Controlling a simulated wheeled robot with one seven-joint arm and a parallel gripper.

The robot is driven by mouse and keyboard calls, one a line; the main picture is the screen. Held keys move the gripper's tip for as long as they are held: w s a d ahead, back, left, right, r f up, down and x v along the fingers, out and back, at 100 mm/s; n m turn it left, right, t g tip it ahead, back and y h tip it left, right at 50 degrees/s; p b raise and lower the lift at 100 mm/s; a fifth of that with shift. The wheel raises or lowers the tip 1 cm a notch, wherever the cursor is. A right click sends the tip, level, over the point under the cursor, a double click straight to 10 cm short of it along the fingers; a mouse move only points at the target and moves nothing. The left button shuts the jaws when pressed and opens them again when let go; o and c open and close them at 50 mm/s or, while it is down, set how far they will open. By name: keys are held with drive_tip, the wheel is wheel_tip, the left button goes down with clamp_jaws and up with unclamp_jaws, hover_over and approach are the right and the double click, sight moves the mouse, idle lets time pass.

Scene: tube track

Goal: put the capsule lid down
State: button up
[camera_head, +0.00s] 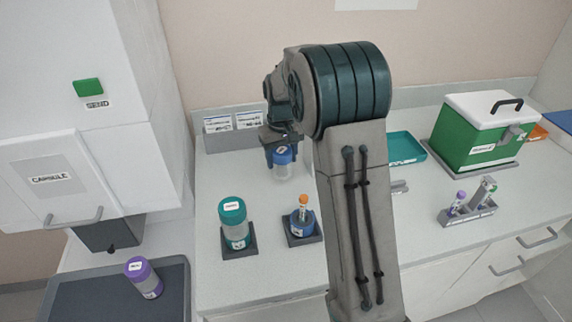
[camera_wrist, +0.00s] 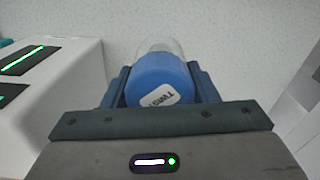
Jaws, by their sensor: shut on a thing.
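My gripper (camera_head: 281,146) is shut on the blue capsule lid (camera_head: 283,157), a blue cap with a clear hollow part below it. It is held upright above the counter, towards the back. In the wrist view the blue lid (camera_wrist: 160,80) with its white label sits between both fingers, and its clear part is beyond it. The blue capsule base (camera_head: 303,228) stands open on a dark square pad, nearer the front. A tube with an orange cap (camera_head: 303,200) stands upright in it.
A teal-lidded capsule (camera_head: 234,225) stands on a pad left of the blue base. A purple-lidded capsule (camera_head: 143,280) is on the dark tray (camera_head: 80,295). A tube rack (camera_head: 467,210), teal tray (camera_head: 404,148) and green box (camera_head: 465,142) are right. Counter around the held lid looks clear.

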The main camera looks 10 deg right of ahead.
sight(282, 166)
drive_tip(key=shift+d+f, duration=0.1)
drive_tip(key=shift+f, duration=1.55)
drive_tip(key=shift+f, duration=0.15)
drive_tip(key=o, duration=1.2)
drive_tip(key=shift+c, duration=0.2)
